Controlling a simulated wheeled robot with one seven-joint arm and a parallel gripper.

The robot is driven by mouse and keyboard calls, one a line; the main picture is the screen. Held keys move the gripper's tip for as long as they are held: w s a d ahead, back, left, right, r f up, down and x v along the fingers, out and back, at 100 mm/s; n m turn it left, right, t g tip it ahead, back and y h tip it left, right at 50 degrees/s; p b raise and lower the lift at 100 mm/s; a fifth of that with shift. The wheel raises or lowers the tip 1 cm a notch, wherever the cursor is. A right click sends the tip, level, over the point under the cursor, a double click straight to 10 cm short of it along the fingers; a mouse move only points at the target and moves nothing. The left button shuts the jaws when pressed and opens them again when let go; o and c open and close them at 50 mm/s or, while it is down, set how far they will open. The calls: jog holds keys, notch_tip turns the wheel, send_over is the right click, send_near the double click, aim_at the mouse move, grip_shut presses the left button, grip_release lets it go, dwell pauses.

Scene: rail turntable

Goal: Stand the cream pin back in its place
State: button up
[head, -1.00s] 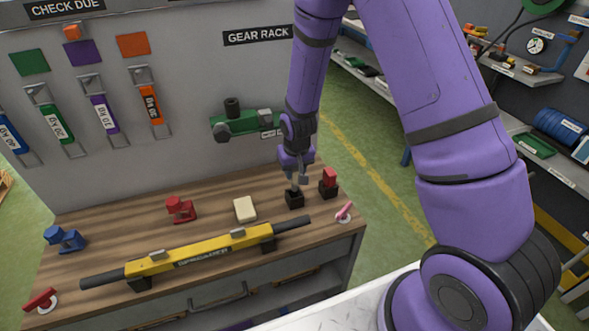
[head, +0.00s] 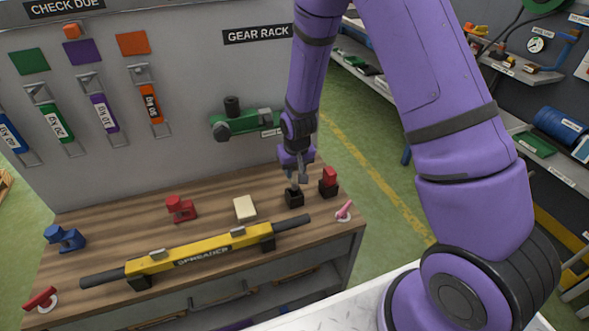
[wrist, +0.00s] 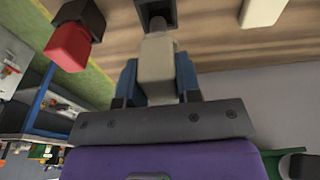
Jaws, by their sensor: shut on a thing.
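My gripper (head: 298,178) is above the black holder (head: 294,199) near the right end of the wooden bench. In the wrist view its blue fingers (wrist: 158,82) are shut on the cream pin (wrist: 157,58). The pin's narrower grey tip points at the opening of the black holder (wrist: 141,12) and overlaps it in the picture. I cannot tell how deep the tip is in the opening. In the head view the pin is mostly hidden by the gripper.
A red pin (head: 330,175) stands in another black holder just right of my gripper. A cream block (head: 245,209) lies to the left. The yellow spreader bar (head: 200,253) runs along the front. A pink-handled piece (head: 344,210) is at the right edge. A grey panel rises behind.

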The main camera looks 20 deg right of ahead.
aim_at(294, 190)
jog(key=shift+f, duration=2.8)
jog(key=o, duration=1.1)
jog(key=shift+r, duration=0.1)
jog(key=r, duration=0.3)
jog(key=s+r, duration=0.1)
jog(key=r, duration=0.6)
jog(key=shift+s+r, duration=0.25)
jog(key=shift+s, duration=0.05)
